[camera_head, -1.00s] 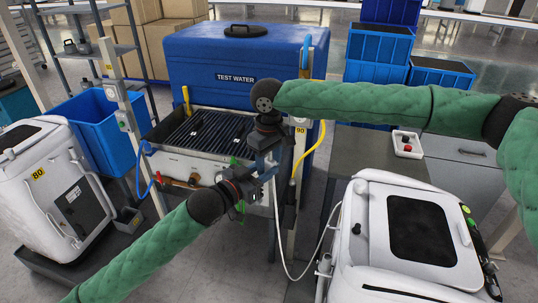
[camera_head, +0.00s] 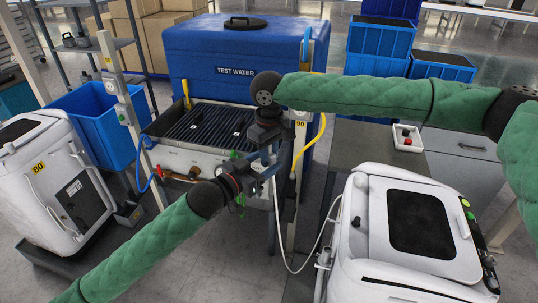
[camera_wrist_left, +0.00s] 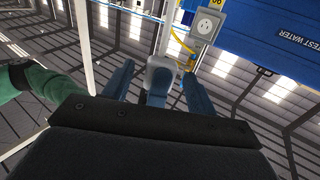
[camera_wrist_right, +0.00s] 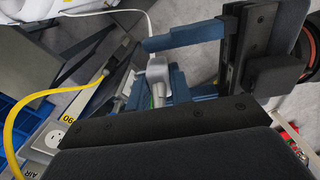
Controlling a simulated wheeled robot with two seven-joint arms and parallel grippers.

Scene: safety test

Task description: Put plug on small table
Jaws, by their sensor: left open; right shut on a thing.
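The plug (camera_wrist_right: 157,70) is a pale grey-white block with a white cable. My right gripper (camera_head: 270,158) is shut on it, in front of the blue tank. My left gripper (camera_head: 256,176) is open, close beside the right one. In the left wrist view the plug (camera_wrist_left: 162,68) shows between the two spread blue fingers; I cannot tell if they touch it. In the head view the grippers mostly hide the plug. A grey-topped table (camera_head: 360,150) stands at the right, perhaps the small table; a white tray (camera_head: 408,140) with a red item is on it.
The white cable (camera_head: 278,235) hangs down and loops to the white machine (camera_head: 375,225) at the front right. A post with a grey socket (camera_wrist_left: 209,25) and a yellow hose (camera_head: 312,150) stand close to the grippers. A blue tank (camera_head: 205,50) is behind.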

